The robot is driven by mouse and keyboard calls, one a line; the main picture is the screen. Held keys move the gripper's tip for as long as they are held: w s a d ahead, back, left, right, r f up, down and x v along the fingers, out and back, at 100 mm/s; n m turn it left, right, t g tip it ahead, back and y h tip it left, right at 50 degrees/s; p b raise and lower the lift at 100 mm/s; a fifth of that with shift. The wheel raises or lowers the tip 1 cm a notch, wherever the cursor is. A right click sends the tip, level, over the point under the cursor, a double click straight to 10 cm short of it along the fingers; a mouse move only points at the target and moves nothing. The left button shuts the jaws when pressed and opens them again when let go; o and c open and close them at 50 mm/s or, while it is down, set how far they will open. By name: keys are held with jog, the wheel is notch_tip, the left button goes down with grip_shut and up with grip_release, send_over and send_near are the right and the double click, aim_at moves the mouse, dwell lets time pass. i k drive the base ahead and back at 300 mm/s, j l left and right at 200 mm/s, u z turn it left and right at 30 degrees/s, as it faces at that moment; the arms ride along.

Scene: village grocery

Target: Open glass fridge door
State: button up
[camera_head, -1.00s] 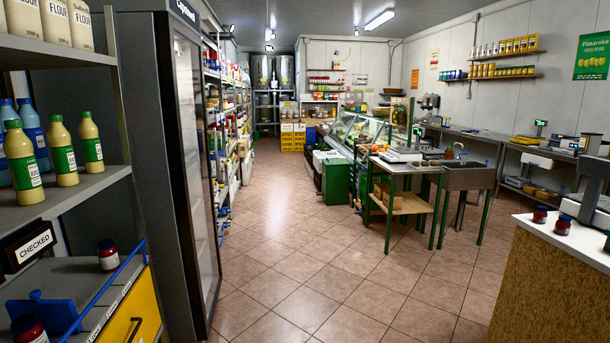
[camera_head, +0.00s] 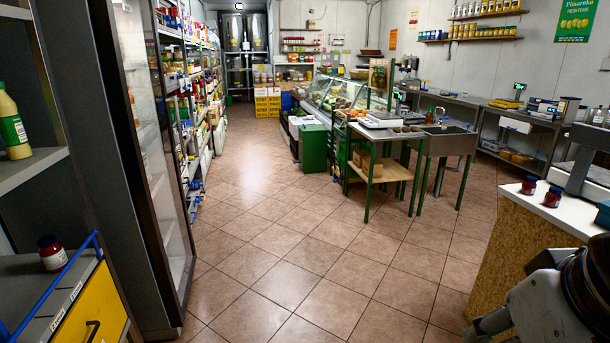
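The glass fridge (camera_head: 85,130) stands upright on the left, seen at a steep angle from its front edge. Its glass door (camera_head: 158,160) faces the aisle on the right and looks shut. The door's handle cannot be made out from here. Part of my arm (camera_head: 545,310) shows at the lower right corner, well to the right of the fridge and apart from it. My gripper's fingers are not in view.
A shelf with a yellow bottle (camera_head: 12,125) and a yellow drawer unit (camera_head: 85,310) stand at the near left. A counter (camera_head: 515,250) with red jars is at the right. A green-legged table (camera_head: 385,170) stands farther back. The tiled aisle (camera_head: 270,240) between is clear.

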aim_at(102, 11)
jog(key=i+j+u, duration=0.1)
jog(key=i+u, duration=0.15)
jog(key=i, duration=0.7)
jog(key=i+l+u, duration=0.1)
jog(key=i+u, duration=0.15)
jog(key=i, duration=0.7)
jog(key=i+u, duration=0.1)
jog(key=i, duration=0.85)
jog(key=i+l+u, duration=0.1)
jog(key=i, duration=0.8)
jog(key=i+l+u, duration=0.15)
jog(key=i+u, duration=0.3)
jog(key=i, duration=0.05)
